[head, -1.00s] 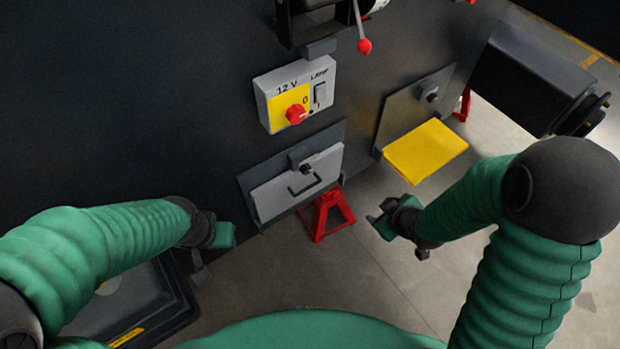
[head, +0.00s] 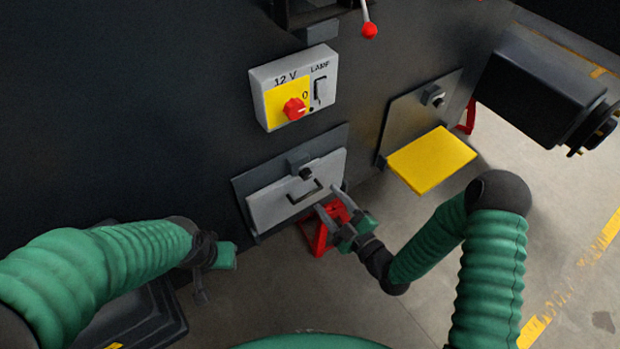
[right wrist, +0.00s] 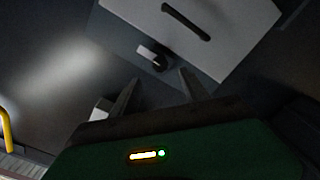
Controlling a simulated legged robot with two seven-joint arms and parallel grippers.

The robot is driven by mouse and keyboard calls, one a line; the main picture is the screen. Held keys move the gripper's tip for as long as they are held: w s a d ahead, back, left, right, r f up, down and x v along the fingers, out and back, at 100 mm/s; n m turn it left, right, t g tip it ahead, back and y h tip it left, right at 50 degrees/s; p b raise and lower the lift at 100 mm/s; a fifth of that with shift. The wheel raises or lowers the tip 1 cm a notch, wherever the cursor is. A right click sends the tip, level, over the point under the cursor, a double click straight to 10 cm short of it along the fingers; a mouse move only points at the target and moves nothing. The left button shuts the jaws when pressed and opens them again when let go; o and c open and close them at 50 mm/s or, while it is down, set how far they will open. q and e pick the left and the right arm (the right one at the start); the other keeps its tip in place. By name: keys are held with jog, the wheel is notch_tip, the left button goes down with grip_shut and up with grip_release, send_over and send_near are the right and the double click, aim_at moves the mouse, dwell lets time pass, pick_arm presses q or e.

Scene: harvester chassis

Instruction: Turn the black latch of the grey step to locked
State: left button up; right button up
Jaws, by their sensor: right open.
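The grey step (head: 268,207) is folded up against its dark plate on the chassis side, with a black handle on its face. Its black latch (head: 306,173) is a small knob at the step's upper edge, on a grey block. My right gripper (head: 328,199) is open and empty, in front of the step's lower right part, and looks apart from the latch. In the right wrist view the latch (right wrist: 158,60) shows just beyond the gap between the open fingers (right wrist: 159,80). My left gripper (head: 226,256) hangs left of the step; its fingers are not clear.
A yellow step (head: 432,160) is folded down to the right, with its own knob above. A 12 V switch box (head: 294,86) with a red knob sits above the grey step. A red stand (head: 314,236) is below it. A black cylinder housing (head: 545,85) juts out at right.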

aim_at(308, 177)
jog(key=x, duration=0.9)
jog(key=shift+w+a, duration=0.15)
jog(key=shift+c, duration=0.2)
grip_shut()
